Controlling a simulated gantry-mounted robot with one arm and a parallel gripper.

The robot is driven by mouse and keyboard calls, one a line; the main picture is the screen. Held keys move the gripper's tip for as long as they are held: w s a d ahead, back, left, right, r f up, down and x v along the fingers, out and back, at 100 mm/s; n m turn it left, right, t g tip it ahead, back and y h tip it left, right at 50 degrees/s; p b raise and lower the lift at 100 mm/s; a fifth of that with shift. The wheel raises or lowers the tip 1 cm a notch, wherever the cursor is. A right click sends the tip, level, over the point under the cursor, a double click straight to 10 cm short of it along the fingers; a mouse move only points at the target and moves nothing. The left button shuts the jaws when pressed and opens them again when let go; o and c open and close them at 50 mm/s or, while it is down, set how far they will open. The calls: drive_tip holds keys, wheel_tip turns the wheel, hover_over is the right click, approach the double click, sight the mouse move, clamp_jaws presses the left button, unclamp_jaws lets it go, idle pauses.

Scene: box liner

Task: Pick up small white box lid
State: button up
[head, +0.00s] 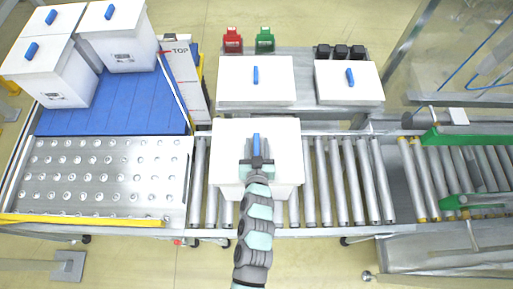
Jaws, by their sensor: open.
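My gripper (257,161) is open and stands over a white box (228,133) on the roller conveyor. The lid on top of this box has a blue handle (256,139), which lies at the gripper's fingertips. The fingers look close around or just in front of the handle; I cannot tell if they touch it. My arm hides the front middle of the box. Two more white lids with blue handles lie behind it on a grey table: a larger one (238,88) and a smaller one (362,92) to the right.
White boxes with blue handles (118,40) stand on a blue surface (120,113) at the back left. A ball-transfer table (105,165) is left of the rollers (345,180). Red (232,40) and green (265,40) holders and black bins (340,51) sit behind. Green guides (460,137) flank the right conveyor.

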clamp_jaws()
idle(0.3)
idle(0.3)
